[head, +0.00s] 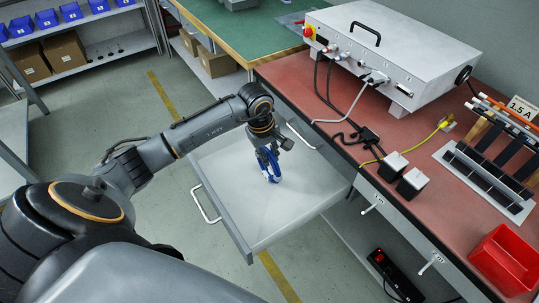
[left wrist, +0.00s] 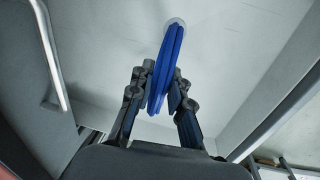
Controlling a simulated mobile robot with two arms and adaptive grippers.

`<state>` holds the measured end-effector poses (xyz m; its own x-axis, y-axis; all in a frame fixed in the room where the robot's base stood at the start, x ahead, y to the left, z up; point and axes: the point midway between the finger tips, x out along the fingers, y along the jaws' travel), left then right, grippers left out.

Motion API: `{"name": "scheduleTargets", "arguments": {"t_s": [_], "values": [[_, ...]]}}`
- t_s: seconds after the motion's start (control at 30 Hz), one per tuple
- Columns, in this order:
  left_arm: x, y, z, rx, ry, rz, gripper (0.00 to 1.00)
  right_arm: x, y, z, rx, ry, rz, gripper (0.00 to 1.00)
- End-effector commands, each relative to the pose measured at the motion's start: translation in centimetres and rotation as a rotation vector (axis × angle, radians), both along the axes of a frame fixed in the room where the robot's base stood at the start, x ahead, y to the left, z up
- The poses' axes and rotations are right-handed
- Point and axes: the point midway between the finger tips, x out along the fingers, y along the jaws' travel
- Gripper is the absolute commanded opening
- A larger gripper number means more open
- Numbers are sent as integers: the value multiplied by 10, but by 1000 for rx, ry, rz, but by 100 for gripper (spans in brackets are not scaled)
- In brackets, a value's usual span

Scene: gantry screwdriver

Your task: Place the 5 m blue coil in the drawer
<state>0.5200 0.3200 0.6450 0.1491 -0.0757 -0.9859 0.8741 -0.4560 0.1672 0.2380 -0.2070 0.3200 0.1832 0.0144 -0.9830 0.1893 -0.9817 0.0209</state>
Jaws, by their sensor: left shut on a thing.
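The blue coil (head: 268,163) is in my left gripper (head: 270,150), over the open drawer (head: 225,185) in the head view. In the left wrist view the coil (left wrist: 166,68) stands on edge between the two fingers of the left gripper (left wrist: 160,100), which are shut on it. The pale drawer floor (left wrist: 230,50) lies beyond it. I cannot tell whether the coil touches the drawer floor. The drawer is pulled out from under the red-topped bench and looks otherwise empty. My right gripper is not in view.
The red bench top (head: 335,140) holds a white control box (head: 400,50), cables, two small white-topped blocks (head: 402,172) and a red bin (head: 505,262). A green table (head: 245,30) stands behind. The drawer's front handle (head: 206,204) is at its left side.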

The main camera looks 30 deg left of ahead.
Motion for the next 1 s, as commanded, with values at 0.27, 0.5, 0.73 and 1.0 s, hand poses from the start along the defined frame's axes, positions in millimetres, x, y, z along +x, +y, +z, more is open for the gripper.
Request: {"name": "scheduleTargets", "arguments": {"t_s": [0.27, 0.5, 0.73, 1.0], "values": [[1, 0, 0, 1, -3, 0, 0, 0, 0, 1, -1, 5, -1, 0], [0, 0, -1, 0, -1, 0, 41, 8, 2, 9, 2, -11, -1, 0], [0, 0, -1, 0, -1, 0, 41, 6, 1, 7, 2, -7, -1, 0], [0, 2, 17, 1, -6, 0, 41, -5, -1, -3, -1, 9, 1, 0]]}}
